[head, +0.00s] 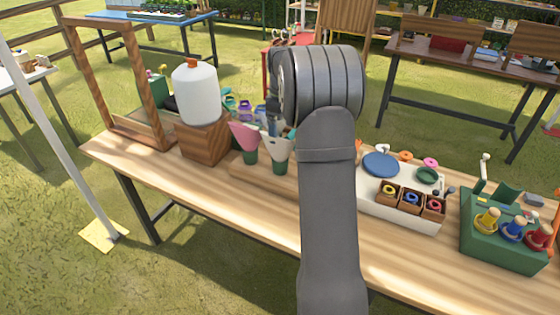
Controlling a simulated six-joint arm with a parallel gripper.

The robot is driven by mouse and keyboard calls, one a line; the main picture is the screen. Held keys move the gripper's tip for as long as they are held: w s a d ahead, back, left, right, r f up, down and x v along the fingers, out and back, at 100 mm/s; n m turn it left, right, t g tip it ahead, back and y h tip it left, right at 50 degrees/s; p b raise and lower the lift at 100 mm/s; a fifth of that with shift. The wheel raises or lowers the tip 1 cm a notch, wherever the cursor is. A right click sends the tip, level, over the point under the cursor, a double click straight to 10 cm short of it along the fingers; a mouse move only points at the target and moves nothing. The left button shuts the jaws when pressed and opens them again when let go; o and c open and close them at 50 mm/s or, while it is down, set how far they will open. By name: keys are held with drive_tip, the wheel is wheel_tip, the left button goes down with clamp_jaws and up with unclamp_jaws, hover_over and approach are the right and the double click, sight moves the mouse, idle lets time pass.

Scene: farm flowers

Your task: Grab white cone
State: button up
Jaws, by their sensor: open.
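The white cone (278,147) stands point down in a small dark green holder on the wooden table, left of my arm. A pink cone (245,136) stands in a similar holder just to its left. My gripper (275,123) shows only in part beside my arm, as grey parts close to the top of the white cone. It is open. I cannot tell whether it touches the cone, and my arm hides some of this area.
A white jug (196,92) on a wooden block (205,139) and a wooden frame (139,85) stand left. A white tray (400,211) with rings and a green box (501,238) with colored pegs stand right. The table's (230,211) front strip is clear.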

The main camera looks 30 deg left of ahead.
sight(280, 157)
wheel_tip(280, 157, down, 7)
drive_tip(key=shift+r, duration=0.1)
drive_tip(key=shift+w+a+f, duration=0.1)
drive_tip(key=shift+a+f, duration=0.05)
drive_tip(key=shift+f, duration=1.4)
drive_tip(key=shift+w+a+f, duration=0.1)
drive_tip(key=shift+a+f, duration=0.05)
drive_tip(key=shift+f, duration=1.4)
drive_tip(key=c, duration=0.8)
